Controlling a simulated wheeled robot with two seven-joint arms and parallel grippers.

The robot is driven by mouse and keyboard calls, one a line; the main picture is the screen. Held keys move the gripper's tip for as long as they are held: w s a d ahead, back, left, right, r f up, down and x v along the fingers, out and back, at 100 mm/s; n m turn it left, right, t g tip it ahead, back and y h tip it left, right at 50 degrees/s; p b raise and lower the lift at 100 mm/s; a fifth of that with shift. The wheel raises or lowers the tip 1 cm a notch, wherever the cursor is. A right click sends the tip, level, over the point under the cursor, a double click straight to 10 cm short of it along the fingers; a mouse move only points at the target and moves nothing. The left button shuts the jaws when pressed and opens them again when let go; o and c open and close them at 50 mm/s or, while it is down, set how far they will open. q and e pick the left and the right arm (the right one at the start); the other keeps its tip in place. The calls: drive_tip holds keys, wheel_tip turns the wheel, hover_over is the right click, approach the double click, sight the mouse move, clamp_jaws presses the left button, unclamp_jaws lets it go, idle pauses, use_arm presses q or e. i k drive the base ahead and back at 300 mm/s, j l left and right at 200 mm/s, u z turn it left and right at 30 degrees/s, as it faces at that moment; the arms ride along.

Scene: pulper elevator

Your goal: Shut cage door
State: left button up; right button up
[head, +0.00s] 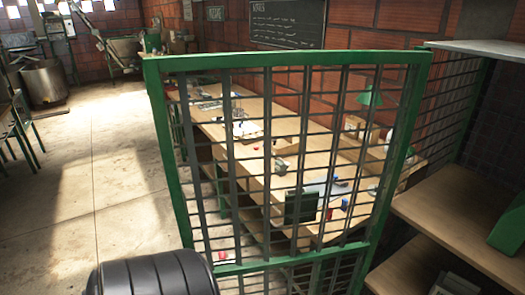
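The cage door (238,262) is a tall green frame with grey bars, upright in the middle of the head view. Its right edge is close to the cage (484,47), whose wooden shelves (455,210) show uncovered at the right. The door stands open, swung out to the left of the shelves. Its lower part runs out of the picture. I see no latch or handle clearly. Neither of my grippers is in view. A dark ribbed rounded part, which I cannot identify surely, is at the bottom edge, in front of the door's lower left.
Behind the door's bars is a long wooden workbench (262,185) with small items and a green lamp (370,96). Bare concrete floor (100,185) lies open at the left. A metal pot (45,82) and green-legged furniture (22,125) stand farther left.

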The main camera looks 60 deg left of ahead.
sight(301, 206)
drive_tip(key=k+j+z, duration=0.2)
drive_tip(key=k+j, duration=0.2)
drive_tip(key=j, duration=0.35)
drive_tip(key=k+j+z, duration=0.25)
drive_tip(key=k+j, duration=0.2)
drive_tip(key=j, duration=0.2)
drive_tip(key=k+j+z, duration=0.2)
drive_tip(key=k+j, duration=0.3)
drive_tip(key=j+z, duration=0.1)
drive_tip(key=j, duration=0.45)
drive_tip(key=k+j, duration=0.15)
drive_tip(key=j, duration=0.35)
drive_tip(key=k+j+z, duration=0.15)
drive_tip(key=j, duration=0.95)
drive_tip(key=k+z, duration=0.05)
